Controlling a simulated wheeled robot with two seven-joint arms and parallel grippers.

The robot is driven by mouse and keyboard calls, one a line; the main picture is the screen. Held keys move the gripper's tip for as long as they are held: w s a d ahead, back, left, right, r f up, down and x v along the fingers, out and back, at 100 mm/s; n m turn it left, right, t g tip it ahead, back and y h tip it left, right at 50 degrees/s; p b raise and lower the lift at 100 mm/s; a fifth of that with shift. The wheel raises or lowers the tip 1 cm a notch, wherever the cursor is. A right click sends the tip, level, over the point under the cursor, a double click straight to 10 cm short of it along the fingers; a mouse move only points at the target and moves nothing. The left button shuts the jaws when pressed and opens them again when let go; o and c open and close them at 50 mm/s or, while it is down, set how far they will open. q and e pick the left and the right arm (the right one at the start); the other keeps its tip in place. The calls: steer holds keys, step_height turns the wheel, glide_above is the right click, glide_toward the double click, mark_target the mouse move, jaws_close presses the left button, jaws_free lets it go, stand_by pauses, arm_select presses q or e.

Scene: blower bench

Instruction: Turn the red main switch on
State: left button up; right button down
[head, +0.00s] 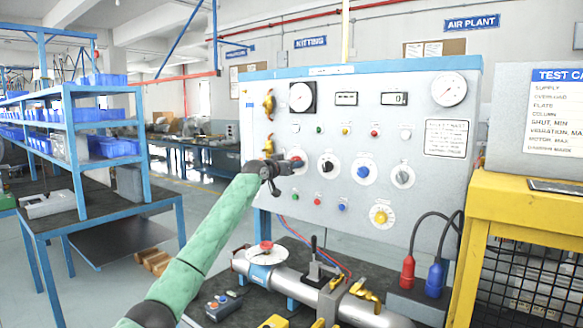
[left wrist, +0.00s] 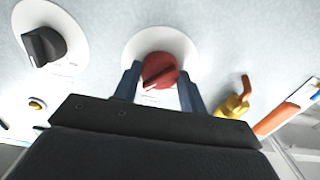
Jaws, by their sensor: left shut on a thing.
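The red main switch (left wrist: 160,70) is a round red knob on a white round plate on the grey panel. In the head view the red switch (head: 296,156) shows just above and beside my gripper, partly covered by it. My left gripper (head: 282,168) reaches the panel from the lower left. In the left wrist view its two fingers (left wrist: 160,84) stand on either side of the red knob and are shut on it. The pointer line on the knob slants in that view. My right gripper is not in view.
A black knob (head: 328,166), a blue knob (head: 363,171) and a grey knob (head: 402,176) sit to the right on the panel.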

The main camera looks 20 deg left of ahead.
arm_select(q)
steer(key=shift+f+m, duration=0.2)
steer(key=shift+m, duration=0.1)
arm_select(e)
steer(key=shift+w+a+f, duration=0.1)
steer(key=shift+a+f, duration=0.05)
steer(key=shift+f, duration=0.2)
arm_select(q)
steer(key=o, duration=0.9)
steer(key=shift+o, duration=0.3)
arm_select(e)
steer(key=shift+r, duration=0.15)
arm_select(q)
steer(key=shift+r, duration=0.1)
steer(key=b+v, duration=0.2)
steer(key=v, duration=0.5)
steer(key=shift+s+a, duration=0.15)
steer(key=shift+s, duration=0.15)
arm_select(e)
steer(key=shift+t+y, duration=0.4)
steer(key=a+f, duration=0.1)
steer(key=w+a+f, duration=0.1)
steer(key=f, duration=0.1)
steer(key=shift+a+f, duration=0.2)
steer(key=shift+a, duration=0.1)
